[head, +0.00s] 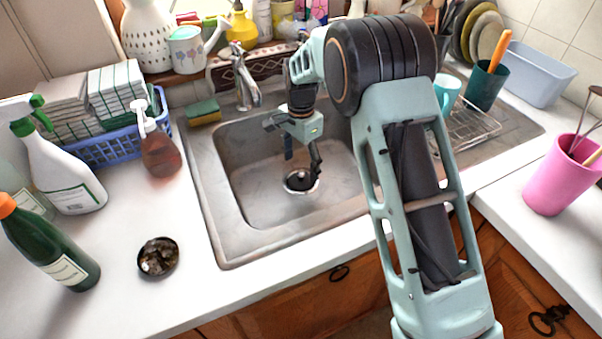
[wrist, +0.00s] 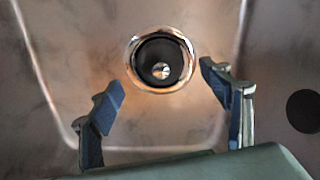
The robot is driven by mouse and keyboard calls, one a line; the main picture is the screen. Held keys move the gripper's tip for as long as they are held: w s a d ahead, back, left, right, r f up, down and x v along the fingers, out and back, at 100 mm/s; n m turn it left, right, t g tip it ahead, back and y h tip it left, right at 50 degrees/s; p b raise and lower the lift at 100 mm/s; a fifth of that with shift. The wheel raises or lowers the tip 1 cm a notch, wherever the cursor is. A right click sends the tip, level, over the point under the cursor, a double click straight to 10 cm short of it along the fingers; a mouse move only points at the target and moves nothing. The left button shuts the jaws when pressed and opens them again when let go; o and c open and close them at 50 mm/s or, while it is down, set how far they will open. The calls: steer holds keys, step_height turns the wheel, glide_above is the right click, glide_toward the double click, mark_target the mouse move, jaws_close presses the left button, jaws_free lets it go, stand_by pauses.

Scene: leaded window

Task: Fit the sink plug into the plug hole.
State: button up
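The plug hole (wrist: 134,76) is a shiny metal ring in the sink floor; its pale rim also shows in the head view (head: 290,190). The black sink plug (wrist: 149,52), with a small metal knob at its centre, lies inside the ring. In the head view the plug (head: 299,182) is a small dark shape within the rim. I cannot tell how deep it sits. My gripper (wrist: 161,79) is open and empty, its blue-black fingers apart on either side of the plug. In the head view my gripper (head: 303,160) points down into the basin, above the plug.
The steel sink (head: 235,242) surrounds my gripper with raised walls; the tap (head: 245,80) stands behind. A dark round spot (wrist: 304,110) shows at right in the wrist view. A round dish (head: 158,258) and a green bottle (head: 50,243) stand on the left counter.

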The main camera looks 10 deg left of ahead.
mark_target(301, 173)
step_height(301, 173, up, 8)
steer(key=shift+f, duration=0.2)
stand_by(0.3)
